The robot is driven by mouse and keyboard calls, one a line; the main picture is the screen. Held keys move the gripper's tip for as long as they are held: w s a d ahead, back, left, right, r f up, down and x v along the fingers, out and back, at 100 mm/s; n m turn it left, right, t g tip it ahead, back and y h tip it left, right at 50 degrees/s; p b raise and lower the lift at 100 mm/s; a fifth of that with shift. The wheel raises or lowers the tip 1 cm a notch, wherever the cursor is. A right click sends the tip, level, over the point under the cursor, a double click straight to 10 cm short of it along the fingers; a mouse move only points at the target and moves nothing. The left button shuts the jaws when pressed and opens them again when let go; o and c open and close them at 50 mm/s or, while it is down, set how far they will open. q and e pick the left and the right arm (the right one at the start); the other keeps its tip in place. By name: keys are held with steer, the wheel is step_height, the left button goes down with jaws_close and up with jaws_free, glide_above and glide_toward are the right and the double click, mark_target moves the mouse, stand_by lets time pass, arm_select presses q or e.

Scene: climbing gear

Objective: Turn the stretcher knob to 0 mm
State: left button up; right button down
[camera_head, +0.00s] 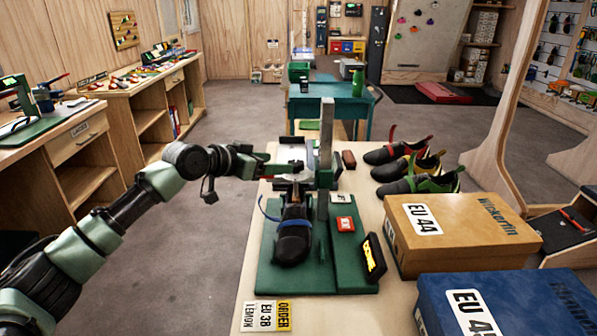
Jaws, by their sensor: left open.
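The stretcher has a green base (330,278) on the wooden bench and a grey upright post (326,130). A dark shoe (293,240) with a blue strap sits on it, toe toward me. A small black display (373,257) with yellow characters stands at the base's right edge; I cannot read its value. My left gripper (290,172) reaches in from the left, just above and behind the shoe, beside the post. It is open. I cannot make out the stretcher knob clearly; the gripper and upper parts of the stretcher overlap there. My right gripper is not in view.
A tan EU 44 box (460,232) and a blue box (510,305) stand on the bench at right. Several shoes (412,165) lie behind them. A red button block (345,224) is on the base.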

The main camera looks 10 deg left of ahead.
mark_target(295, 163)
arm_select(q)
steer(key=x, duration=0.6)
steer(key=shift+d, duration=0.1)
steer(key=shift+w+d+f+p, duration=0.2)
steer(key=shift+w+d+p, duration=0.1)
steer(key=shift+w, duration=0.25)
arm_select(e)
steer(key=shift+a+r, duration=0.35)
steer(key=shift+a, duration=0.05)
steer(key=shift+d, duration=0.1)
